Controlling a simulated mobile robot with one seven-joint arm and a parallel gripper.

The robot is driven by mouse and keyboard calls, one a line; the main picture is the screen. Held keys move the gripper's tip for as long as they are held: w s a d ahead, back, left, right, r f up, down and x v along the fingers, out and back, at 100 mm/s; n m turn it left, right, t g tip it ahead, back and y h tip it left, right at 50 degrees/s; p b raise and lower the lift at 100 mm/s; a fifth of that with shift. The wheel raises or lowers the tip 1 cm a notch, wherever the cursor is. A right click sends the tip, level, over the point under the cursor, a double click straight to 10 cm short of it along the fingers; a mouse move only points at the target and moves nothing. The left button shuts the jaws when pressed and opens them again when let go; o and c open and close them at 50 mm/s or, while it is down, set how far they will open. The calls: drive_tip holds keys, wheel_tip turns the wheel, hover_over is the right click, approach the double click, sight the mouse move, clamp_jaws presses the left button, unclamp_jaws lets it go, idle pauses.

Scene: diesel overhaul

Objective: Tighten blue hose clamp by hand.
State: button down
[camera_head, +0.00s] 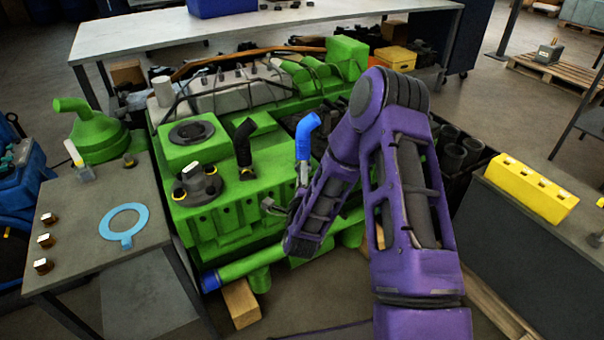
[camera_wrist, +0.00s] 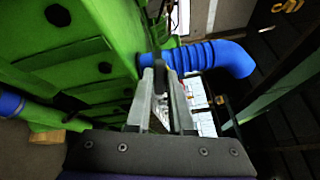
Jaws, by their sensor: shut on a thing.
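The blue elbow hose (camera_head: 306,136) stands up from the right side of the green engine (camera_head: 225,213). In the wrist view the blue hose (camera_wrist: 215,58) runs rightward from the engine's side and bends. My gripper (camera_wrist: 162,70) reaches the hose's engine end, its two fingers close together around a small dark part, seemingly the hose clamp (camera_wrist: 160,82). The fingers hide much of the clamp. In the head view my gripper (camera_head: 278,206) is beside the engine, below the hose, partly hidden by my wrist.
A black elbow hose (camera_head: 243,139) stands left of the blue one. A grey table (camera_head: 90,215) at left holds a blue ring gasket (camera_head: 124,222) and several small parts. A yellow block (camera_head: 532,188) lies on the right bench. My arm covers the engine's right side.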

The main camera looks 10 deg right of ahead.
drive_tip(key=m, duration=0.6)
drive_tip(key=shift+s+f, duration=0.1)
drive_tip(key=shift+m, duration=0.3)
idle(0.3)
drive_tip(key=c, duration=0.8)
unclamp_jaws()
